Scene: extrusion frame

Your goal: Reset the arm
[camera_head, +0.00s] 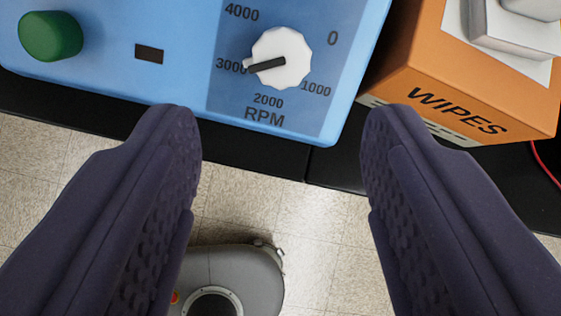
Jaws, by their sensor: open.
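My gripper (281,150) is seen from behind, its two dark ridged fingers spread wide apart. Nothing is between the fingers. Beyond the fingertips is a blue device (180,85) with a white RPM dial (282,58). The dial's black pointer points left, at the 3000 mark. The rest of my arm is not in view.
A green knob (50,36) is on the device's left. An orange WIPES box (470,75) stands at the right, with a whitish object (515,25) on top. Both stand on a black bench (275,168). Tiled floor (320,220) shows below its edge. A red cable (545,165) is at far right.

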